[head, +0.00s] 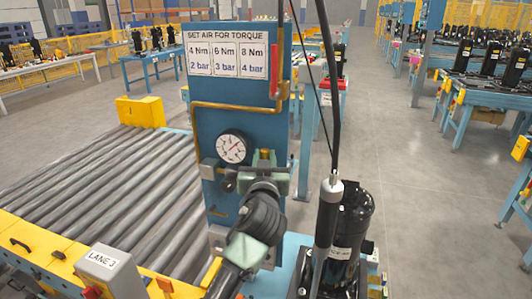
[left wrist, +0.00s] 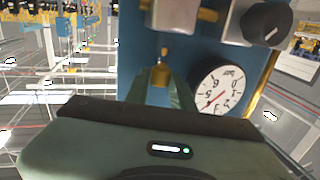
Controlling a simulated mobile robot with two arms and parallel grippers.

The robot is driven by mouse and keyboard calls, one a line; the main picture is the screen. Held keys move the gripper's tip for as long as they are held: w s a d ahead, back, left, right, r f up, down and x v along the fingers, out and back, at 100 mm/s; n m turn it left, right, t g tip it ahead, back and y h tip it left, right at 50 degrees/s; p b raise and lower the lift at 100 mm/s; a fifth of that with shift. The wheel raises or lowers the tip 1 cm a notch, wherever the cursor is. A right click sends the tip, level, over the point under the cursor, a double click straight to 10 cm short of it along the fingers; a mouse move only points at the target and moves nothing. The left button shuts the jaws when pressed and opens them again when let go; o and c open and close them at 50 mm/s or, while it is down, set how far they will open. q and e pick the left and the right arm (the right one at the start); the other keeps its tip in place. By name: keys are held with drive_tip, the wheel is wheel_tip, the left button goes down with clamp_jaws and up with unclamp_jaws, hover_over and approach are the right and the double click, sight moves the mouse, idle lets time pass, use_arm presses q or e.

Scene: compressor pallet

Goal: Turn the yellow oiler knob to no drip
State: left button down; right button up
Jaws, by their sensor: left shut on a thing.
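The knob's setting marks cannot be read. My right gripper is in neither view.
A round pressure gauge (head: 232,148) sits on the blue panel (head: 225,105), left of my gripper. A black dial (left wrist: 268,22) is near it. A torque sign (head: 227,55) is above. A hanging tool (head: 328,215) and a black compressor (head: 356,215) stand close on the right. Rollers (head: 120,190) lie left.

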use_arm(q)
drive_tip(key=m+h+p, duration=0.1)
drive_tip(key=h, duration=0.1)
drive_tip(key=m+h+p, duration=0.1)
drive_tip(key=p, duration=0.1)
drive_tip(key=a+m+g+h+p, duration=0.1)
drive_tip(key=h+p, duration=0.1)
drive_tip(key=shift+w+a+r+m+h, duration=0.1)
drive_tip(key=shift+r+m+h, duration=0.2)
drive_tip(key=shift+m, duration=0.1)
drive_tip(key=shift+a+f+m+g+h+p, duration=0.1)
drive_tip(key=shift+f+m+g+h+p, duration=0.1)
drive_tip(key=shift+m+g+h+p, duration=0.75)
drive_tip(key=shift+t+h, duration=0.35)
drive_tip(key=c, duration=1.2)
unclamp_jaws()
